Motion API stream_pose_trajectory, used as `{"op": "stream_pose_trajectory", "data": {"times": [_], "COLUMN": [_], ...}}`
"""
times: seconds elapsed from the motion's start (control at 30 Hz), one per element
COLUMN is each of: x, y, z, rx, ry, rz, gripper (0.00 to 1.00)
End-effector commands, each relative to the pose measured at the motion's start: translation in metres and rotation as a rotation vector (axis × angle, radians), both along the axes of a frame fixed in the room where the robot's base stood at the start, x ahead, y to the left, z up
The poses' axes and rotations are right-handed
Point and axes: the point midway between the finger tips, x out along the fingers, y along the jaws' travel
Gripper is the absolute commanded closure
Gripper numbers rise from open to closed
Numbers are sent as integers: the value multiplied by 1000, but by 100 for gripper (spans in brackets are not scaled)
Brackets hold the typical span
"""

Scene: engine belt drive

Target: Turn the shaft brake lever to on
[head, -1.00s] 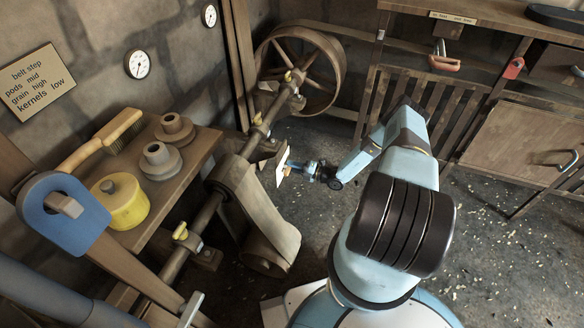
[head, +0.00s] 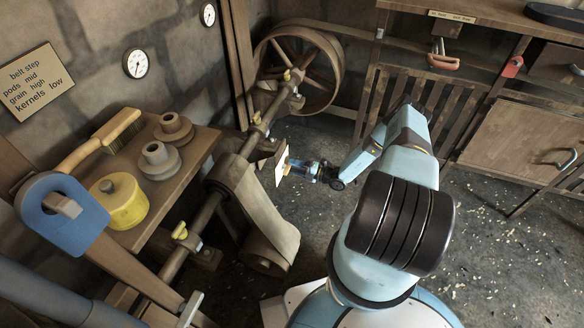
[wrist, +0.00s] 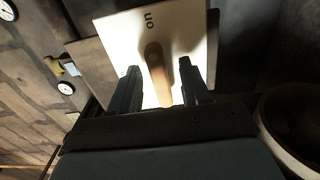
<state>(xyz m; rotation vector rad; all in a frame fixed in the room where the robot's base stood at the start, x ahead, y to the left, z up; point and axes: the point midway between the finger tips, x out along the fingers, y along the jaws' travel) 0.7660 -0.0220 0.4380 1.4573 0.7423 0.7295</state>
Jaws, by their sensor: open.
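The shaft brake lever (wrist: 157,72) is a tan wooden handle between my gripper's fingers in the wrist view. It stands in front of a white plate (wrist: 185,38) with the word "on" near its top edge in that view. In the head view the white plate (head: 281,163) shows edge-on beside the shaft. My gripper (wrist: 160,88) is open, one finger on each side of the lever, with gaps visible. My gripper (head: 292,168) in the head view is close in front of the plate, and the lever is mostly hidden there.
The line shaft (head: 205,215) with a belt (head: 262,215) runs left of my arm. A large spoked wheel (head: 318,70) stands behind. A workbench (head: 190,180) holds a brush, a yellow pot and pulleys.

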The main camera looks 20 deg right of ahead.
Motion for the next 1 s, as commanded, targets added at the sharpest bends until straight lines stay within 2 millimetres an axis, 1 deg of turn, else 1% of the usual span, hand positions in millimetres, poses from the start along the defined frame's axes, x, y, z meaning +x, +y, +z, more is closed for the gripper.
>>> {"op": "stream_pose_trajectory", "data": {"times": [0.4, 0.6, 0.8, 1.0], "x": [-46, -64, -72, -73], "y": [-66, -89, -100, -101], "z": [-1, -2, -2, -2], "rx": [-2, -2, 0, 0], "ry": [2, 3, 3, 3], "rz": [-2, -1, 0, 0], "gripper": [53, 53, 53, 53]}}
